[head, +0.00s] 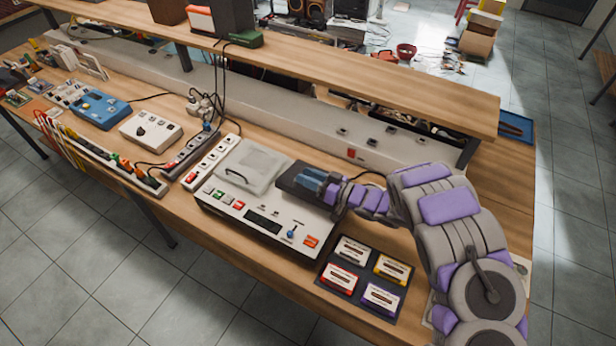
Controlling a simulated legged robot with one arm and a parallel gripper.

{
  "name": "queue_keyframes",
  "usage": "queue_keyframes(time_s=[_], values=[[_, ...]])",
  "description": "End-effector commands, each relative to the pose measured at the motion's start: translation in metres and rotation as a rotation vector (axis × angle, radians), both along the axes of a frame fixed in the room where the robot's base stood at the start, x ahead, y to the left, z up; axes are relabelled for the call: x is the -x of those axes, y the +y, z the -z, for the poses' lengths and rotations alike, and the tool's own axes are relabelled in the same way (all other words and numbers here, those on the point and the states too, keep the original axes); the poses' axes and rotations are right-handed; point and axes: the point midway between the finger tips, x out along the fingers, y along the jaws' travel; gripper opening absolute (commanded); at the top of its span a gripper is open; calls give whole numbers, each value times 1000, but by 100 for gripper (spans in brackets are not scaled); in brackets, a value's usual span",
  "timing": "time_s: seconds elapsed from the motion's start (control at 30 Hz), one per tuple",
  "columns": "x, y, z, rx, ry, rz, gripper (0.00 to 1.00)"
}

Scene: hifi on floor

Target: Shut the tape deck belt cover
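The tape deck (225,208) is a pale, low box on the bench with coloured buttons along its front. A translucent lid (258,160) with a dark curved handle is on its left part. A dark rectangular panel or recess (289,180) is at its right part; I cannot tell whether this is the belt cover or how far it is open. My gripper (310,183) is over this dark part, coming in from the right. Its fingers look bluish and small. I cannot tell whether they touch anything, and the arm hides part of the deck's right end.
A dark mat (365,274) with several cassettes lies right of the deck, below my arm. A power strip (210,163) and a white control box (151,131) stand to the left. A raised wooden shelf (340,75) runs along the back. Bare bench shows at the front edge.

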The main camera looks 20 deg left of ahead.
Motion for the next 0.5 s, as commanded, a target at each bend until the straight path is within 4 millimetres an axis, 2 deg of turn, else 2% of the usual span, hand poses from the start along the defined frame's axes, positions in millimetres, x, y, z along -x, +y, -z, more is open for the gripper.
queue_keyframes(time_s=[0.27, 0.5], values=[[1, -20, 0, 1, 1, 5, 36], [8, -67, 1, 4, 2, 5, 36]])
